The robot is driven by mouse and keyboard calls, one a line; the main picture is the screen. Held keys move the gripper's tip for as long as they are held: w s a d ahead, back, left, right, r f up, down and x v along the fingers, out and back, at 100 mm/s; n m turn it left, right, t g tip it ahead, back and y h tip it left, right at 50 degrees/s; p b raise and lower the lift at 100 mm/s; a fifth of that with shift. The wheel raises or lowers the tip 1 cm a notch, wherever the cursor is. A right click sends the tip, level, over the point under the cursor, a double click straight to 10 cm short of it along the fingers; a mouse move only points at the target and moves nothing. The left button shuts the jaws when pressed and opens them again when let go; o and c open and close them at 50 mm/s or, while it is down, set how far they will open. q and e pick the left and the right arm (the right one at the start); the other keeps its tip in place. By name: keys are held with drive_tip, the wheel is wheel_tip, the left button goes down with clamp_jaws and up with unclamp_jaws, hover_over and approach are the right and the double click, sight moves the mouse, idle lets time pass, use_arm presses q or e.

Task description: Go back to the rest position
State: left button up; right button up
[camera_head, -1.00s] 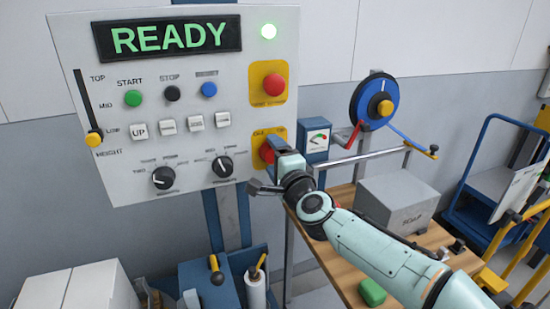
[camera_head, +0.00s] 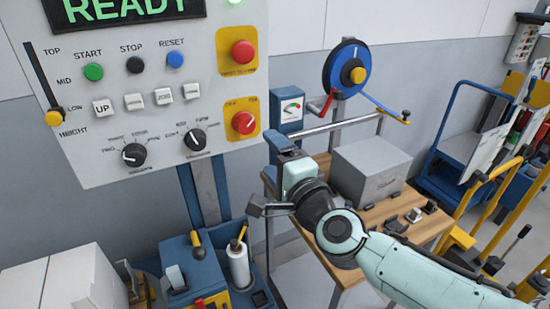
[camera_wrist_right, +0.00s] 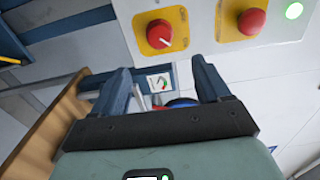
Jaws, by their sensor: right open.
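My right gripper (camera_head: 265,172) is in front of the control panel's lower right side, apart from it, with the arm coming in from the lower right. Its two fingers stand apart with nothing between them; they also show in the right wrist view (camera_wrist_right: 160,85). The control panel (camera_head: 75,165) has a display with READY, cut by the top edge. A red rotary switch (camera_head: 243,122) on a yellow plate sits on its right side, above and left of the gripper. It also shows in the right wrist view (camera_wrist_right: 159,33). My left gripper is not in view.
A wooden bench (camera_head: 322,162) with a grey box (camera_head: 370,168) stands behind my right arm. A blue hand-wheel reel (camera_head: 345,68) and a gauge box (camera_head: 289,108) are above it. White boxes (camera_head: 65,280) and a blue bin unit (camera_head: 190,268) stand low left. Yellow rails (camera_head: 475,222) are at right.

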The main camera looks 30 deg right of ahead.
drive_tip(key=shift+s, duration=0.2)
drive_tip(key=shift+w+f, duration=0.1)
